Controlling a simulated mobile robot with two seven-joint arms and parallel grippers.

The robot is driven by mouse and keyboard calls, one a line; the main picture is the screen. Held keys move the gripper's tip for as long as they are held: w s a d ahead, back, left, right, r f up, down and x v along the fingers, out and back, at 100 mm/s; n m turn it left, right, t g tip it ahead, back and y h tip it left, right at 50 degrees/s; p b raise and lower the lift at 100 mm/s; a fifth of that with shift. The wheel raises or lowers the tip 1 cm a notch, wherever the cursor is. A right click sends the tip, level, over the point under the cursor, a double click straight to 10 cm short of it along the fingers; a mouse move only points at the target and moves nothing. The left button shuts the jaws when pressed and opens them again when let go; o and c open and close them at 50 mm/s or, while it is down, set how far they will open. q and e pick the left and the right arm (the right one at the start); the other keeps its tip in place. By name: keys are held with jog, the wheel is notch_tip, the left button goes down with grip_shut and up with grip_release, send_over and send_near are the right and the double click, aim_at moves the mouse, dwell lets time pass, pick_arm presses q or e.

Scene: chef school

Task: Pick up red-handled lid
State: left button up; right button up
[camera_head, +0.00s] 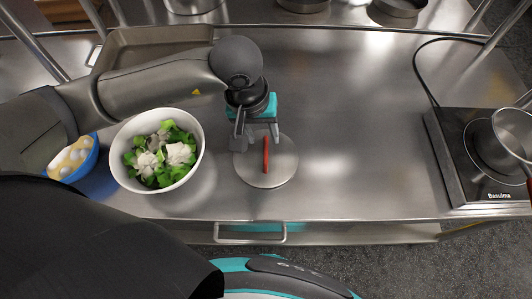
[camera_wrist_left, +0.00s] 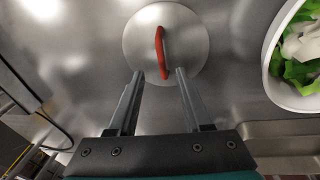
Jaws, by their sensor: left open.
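The lid (camera_head: 283,169) is a round grey metal disc with a red handle (camera_head: 265,154) standing up from its middle. It lies flat on the steel counter. My left gripper (camera_head: 258,141) is open and empty, above the far edge of the lid. In the left wrist view the lid (camera_wrist_left: 190,38) lies beyond the fingertips, and its red handle (camera_wrist_left: 161,52) lines up with the gap between the two fingers (camera_wrist_left: 158,74). The fingers do not touch the handle there. My right gripper is not in view.
A white bowl (camera_head: 118,160) of green leaves and white pieces stands left of the lid. A blue bowl (camera_head: 92,158) with eggs is farther left. A metal tray (camera_head: 150,38) lies behind. An induction hob (camera_head: 450,150) with a pan (camera_head: 515,130) is at right. The counter between is clear.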

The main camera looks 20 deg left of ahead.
aim_at(265, 148)
pick_arm(q)
jog(key=shift+w+d+f, duration=0.1)
jog(key=shift+f, duration=1.4)
jog(key=f, duration=0.4)
jog(key=shift+w+d+f, duration=0.15)
jog(key=shift+w+f, duration=0.05)
jog(key=shift+w, duration=0.1)
grip_shut()
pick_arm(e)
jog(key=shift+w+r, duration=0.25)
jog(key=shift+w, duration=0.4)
pick_arm(q)
jog(key=shift+r, duration=0.1)
